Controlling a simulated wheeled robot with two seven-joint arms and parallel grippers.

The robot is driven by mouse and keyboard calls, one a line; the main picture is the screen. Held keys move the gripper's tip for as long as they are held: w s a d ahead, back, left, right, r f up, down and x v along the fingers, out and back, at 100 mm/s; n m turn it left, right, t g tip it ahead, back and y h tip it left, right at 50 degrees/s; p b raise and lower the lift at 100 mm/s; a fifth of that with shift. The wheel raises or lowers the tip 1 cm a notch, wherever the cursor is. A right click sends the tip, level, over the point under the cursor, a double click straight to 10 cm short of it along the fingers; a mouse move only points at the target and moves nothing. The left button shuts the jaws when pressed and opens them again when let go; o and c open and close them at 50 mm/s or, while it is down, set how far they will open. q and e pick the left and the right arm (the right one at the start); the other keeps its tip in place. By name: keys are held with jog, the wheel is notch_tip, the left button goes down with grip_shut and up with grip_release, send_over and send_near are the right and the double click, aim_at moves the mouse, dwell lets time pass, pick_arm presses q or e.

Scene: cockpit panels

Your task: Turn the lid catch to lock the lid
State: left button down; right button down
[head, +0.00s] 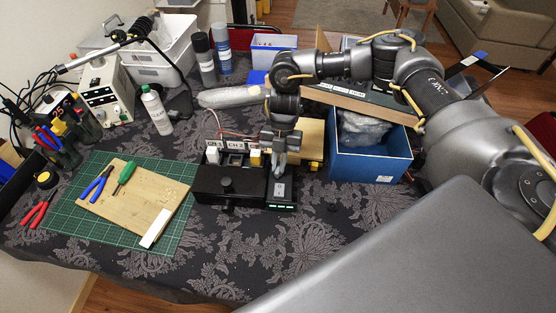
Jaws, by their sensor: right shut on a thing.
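The lid's outline is not clear at this size. My left gripper is not in view.
Labelled tags (235,146) stand right behind the box. A blue bin (370,165) is to the right, under my right arm. A green cutting mat (65,215) with a wooden board (140,205) and tools lies left. The cloth in front of the box is mostly clear.

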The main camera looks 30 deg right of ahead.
jog(key=shift+r+m+t+p, duration=0.3)
jog(key=shift+m+p, duration=0.45)
jog(key=shift+m, duration=0.05)
jog(key=m+t+p, duration=0.1)
jog(key=m+p, duration=0.3)
jog(key=p, duration=0.1)
jog(key=m+t+p, duration=0.2)
jog(key=m+p, duration=0.2)
jog(key=m+t+y+p, duration=0.1)
jog(key=m+p, duration=0.3)
jog(key=p, duration=0.1)
jog(key=shift+s+d+r+t+p, duration=0.1)
jog(key=shift+s+t+p, duration=0.1)
jog(key=shift+t+p, duration=0.15)
jog(key=shift+m+t+p, duration=0.45)
jog(key=shift+m+p, duration=0.85)
jog(key=shift+m, duration=0.2)
jog(key=shift+w, duration=0.1)
jog(key=c, duration=1.8)
grip_release()
jog(key=shift+o, duration=0.2)
jog(key=shift+f, duration=0.25)
jog(key=v, duration=1)
jog(key=shift+r+b, duration=0.35)
jog(key=shift+r, duration=0.1)
